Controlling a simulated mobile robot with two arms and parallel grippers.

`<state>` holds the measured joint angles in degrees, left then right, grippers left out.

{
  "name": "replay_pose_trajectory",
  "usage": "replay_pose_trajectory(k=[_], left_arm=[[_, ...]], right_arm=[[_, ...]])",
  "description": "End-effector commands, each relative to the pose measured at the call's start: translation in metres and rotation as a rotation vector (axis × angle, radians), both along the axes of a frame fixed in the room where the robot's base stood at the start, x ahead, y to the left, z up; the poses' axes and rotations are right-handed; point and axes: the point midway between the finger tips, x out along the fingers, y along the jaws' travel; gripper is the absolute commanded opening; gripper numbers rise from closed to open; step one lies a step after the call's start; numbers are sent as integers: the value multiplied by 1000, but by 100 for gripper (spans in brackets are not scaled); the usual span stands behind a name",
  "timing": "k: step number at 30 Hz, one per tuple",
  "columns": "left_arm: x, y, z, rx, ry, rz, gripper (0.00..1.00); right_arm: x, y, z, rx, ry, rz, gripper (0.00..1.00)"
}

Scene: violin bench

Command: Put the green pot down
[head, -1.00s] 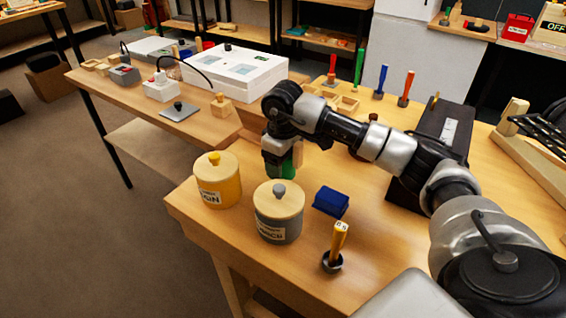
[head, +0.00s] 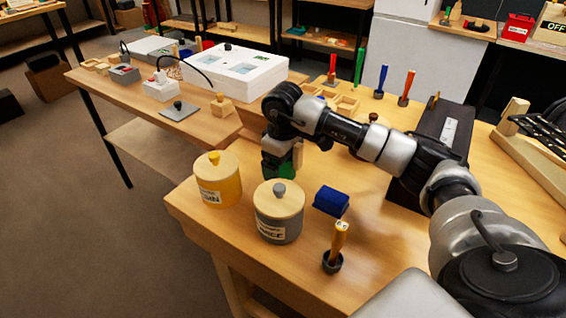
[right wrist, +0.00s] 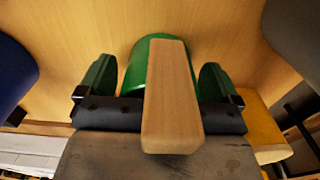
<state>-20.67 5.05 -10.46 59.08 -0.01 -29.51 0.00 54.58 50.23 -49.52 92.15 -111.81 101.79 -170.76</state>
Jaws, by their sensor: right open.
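The green pot (right wrist: 134,70) shows in the right wrist view between the two fingers of my right gripper (right wrist: 157,82). The fingers are open, with a gap on each side of the pot. A pale wooden piece (right wrist: 171,95) hides much of the pot in that view; I cannot tell whether it belongs to the pot. In the head view my right gripper (head: 279,170) is low over the bench, behind the grey pot, with green at its tips. Gripper and pot are hard to separate there, and the pot's base is hidden. My left gripper is not in view.
A yellow pot (head: 218,190) and a grey pot (head: 279,228), both with wooden lids, stand near the bench's left edge (head: 185,218). A blue block (head: 331,201) and a yellow-handled tool in a dark base (head: 336,246) are close by. A black case (head: 436,140) stands right.

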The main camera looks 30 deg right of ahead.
Motion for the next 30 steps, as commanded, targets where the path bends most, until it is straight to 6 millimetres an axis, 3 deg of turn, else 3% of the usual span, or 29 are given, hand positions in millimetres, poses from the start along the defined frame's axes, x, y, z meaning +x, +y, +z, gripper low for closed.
replay_pose_trajectory(k=[4,12,18,30], left_arm=[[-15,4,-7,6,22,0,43],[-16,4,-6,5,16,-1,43],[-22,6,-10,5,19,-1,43],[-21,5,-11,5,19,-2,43]], right_arm=[[1,0,17,1,-4,1,94],[1,0,78,0,-5,0,94],[1,0,110,1,-2,0,94],[0,0,122,1,0,0,94]])
